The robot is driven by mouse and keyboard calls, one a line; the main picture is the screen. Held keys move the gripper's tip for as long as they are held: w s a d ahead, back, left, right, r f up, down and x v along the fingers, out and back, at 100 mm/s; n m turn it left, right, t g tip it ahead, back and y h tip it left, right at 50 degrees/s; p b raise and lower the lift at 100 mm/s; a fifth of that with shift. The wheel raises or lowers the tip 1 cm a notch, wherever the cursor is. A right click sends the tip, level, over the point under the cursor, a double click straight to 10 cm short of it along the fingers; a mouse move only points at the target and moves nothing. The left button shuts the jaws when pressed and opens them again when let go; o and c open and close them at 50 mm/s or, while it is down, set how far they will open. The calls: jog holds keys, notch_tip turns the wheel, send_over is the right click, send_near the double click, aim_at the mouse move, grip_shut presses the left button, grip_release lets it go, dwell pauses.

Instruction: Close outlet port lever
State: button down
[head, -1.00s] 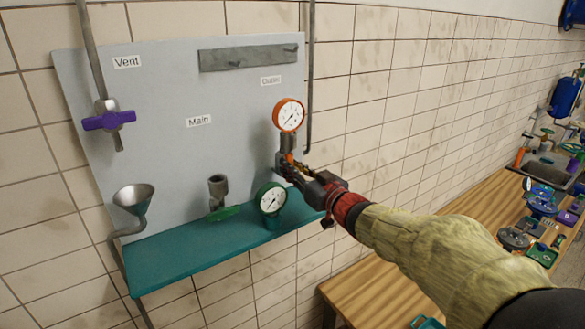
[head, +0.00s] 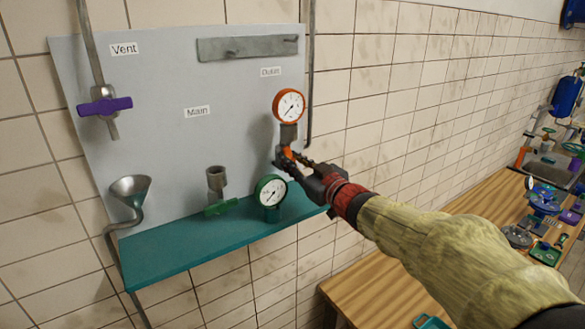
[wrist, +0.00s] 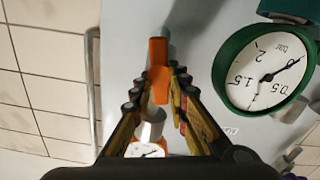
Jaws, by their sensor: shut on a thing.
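The outlet port lever is orange. In the head view a small part of the lever (head: 288,153) shows below the orange-rimmed gauge (head: 288,105), under the outlet label. In the wrist view the lever (wrist: 158,68) stands lengthwise between the fingers, with a grey pipe piece (wrist: 151,130) and the orange gauge (wrist: 147,149) below it. My gripper (head: 290,163) reaches in from the right, and its fingers hide most of the lever in the head view. In the wrist view my gripper (wrist: 157,85) has a finger pad on each side of the lever, shut on it.
A green gauge (head: 271,191) stands close below my gripper on the teal shelf (head: 190,247). A green main lever (head: 221,207), a purple vent lever (head: 104,106) and a funnel (head: 130,187) are further left. A vertical pipe (head: 311,80) runs along the panel's right edge.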

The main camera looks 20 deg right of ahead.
jog(key=shift+s+a+f+n+b, duration=0.1)
jog(key=shift+f+n+b, duration=0.05)
jog(key=shift+n+b, duration=2.25)
jog(key=shift+w+a+f+n+b, duration=0.1)
jog(key=shift+f+n+b, duration=0.1)
jog(key=shift+n+b, duration=2.25)
jog(key=shift+s+a+f+n+b, duration=0.1)
jog(key=shift+f+n+b, duration=0.05)
jog(key=shift+n+b, duration=2.25)
jog(key=shift+n+p, duration=0.4)
jog(key=shift+n, duration=0.15)
jog(key=c, duration=1.8)
grip_release()
jog(key=shift+o, duration=0.4)
jog(key=shift+r, duration=0.1)
